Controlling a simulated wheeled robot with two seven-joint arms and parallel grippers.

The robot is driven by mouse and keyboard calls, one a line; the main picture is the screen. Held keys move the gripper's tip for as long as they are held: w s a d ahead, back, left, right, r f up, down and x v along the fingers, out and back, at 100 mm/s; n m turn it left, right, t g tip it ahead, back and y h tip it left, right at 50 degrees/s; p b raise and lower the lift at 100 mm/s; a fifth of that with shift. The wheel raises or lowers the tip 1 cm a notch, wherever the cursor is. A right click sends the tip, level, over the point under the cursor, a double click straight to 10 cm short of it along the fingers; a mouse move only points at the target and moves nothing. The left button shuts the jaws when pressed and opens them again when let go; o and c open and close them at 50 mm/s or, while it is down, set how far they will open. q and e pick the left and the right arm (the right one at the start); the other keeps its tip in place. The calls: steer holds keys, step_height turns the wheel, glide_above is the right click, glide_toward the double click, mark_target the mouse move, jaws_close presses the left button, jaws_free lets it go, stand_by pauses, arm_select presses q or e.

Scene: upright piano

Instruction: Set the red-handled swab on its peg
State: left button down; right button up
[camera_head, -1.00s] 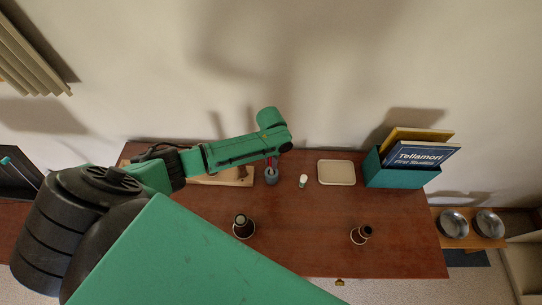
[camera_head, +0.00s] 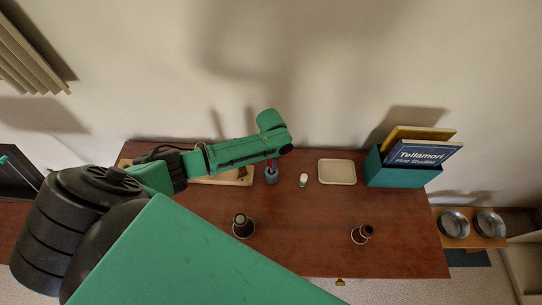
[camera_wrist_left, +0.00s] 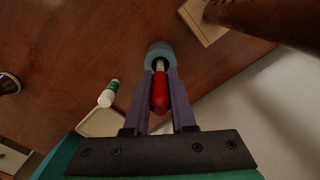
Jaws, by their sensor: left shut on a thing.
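My left gripper (camera_wrist_left: 161,84) points down at the piano top and is shut on the red-handled swab (camera_wrist_left: 160,96). The swab's pale shaft runs down into or over the mouth of a small blue-grey holder (camera_wrist_left: 160,50); I cannot tell how deep. The holder also shows in the head view (camera_head: 271,177), with a bit of red above it under my wrist. A light wooden board (camera_head: 241,176) lies left of the holder, partly hidden by my arm. I cannot make out the peg clearly. My right gripper is not in view.
A small white bottle (camera_head: 303,180) and a cream tray (camera_head: 337,172) lie right of the holder. A teal box (camera_head: 404,178) with books stands farther right. Two dark round objects (camera_head: 243,227) (camera_head: 361,235) stand near the front. The middle of the brown top (camera_head: 300,235) is clear.

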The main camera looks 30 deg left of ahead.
arm_select(q)
steer(key=shift+f, duration=0.15)
steer(key=c, duration=0.7)
jaws_free()
step_height(320, 180, up, 15)
steer(key=shift+f+b, duration=0.2)
steer(key=shift+b, duration=0.6)
